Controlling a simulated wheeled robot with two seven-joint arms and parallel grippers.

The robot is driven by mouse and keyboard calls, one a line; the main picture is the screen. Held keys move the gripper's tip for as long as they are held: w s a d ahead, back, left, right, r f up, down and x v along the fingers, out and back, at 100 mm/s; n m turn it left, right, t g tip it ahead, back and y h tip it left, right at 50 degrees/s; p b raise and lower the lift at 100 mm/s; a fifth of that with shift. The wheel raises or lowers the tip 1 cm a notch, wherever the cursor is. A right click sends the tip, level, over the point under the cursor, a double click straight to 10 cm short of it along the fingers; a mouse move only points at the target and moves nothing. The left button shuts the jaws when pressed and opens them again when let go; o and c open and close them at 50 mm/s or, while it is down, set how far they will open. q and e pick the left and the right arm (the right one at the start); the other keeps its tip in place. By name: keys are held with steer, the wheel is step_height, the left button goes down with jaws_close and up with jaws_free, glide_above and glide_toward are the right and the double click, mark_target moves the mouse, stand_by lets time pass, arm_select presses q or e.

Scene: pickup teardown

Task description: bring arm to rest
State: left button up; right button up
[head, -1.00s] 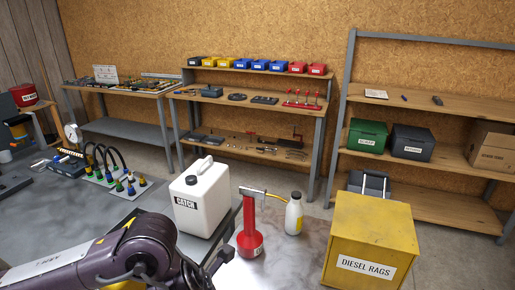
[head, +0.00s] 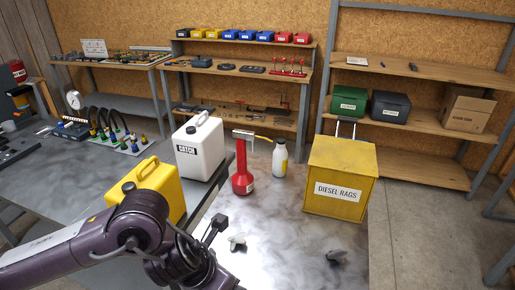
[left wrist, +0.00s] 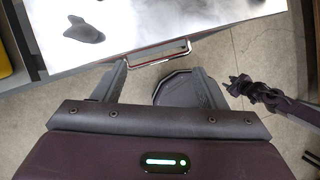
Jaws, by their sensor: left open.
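My left arm enters the head view from the lower left and bends down in front of the bench; its gripper is out of sight there. In the left wrist view my left gripper (left wrist: 160,68) is open, with its two dark fingers wide apart and nothing held between them. A thin metal loop with a reddish inner edge (left wrist: 158,54) shows at the bench edge, just beyond the fingertips; I cannot tell whether they touch it. A dark purple jointed part (left wrist: 268,97) shows at right in the wrist view.
Concrete floor (head: 425,235) is open at right.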

arm_select(q)
steer(key=w+d+r+n+t+h, duration=0.1)
steer(key=d+r+n+t+h, duration=0.4)
steer(key=d+n, duration=0.8)
steer(key=a+f+n+g+y, duration=0.1)
steer(key=a+f+n+y, duration=0.15)
steer(key=a+n, duration=0.65)
steer(key=a+f+n+y, duration=0.2)
steer(key=a+n+y, duration=0.2)
steer(key=a+n, duration=0.5)
steer(key=s+a+f+n+g+y, duration=0.2)
steer(key=s+a+f+n+g, duration=0.2)
steer(key=s+a+f+n, duration=0.6)
step_height(320, 180, down, 29)
steer(key=d+g+b, duration=0.2)
steer(key=s+a+f+b, duration=0.1)
steer(key=s+a+f, duration=0.2)
steer(key=s+f, duration=1.7)
steer(key=shift+g, duration=0.4)
arm_select(e)
step_height(320, 180, down, 3)
steer(key=shift+f, duration=0.2)
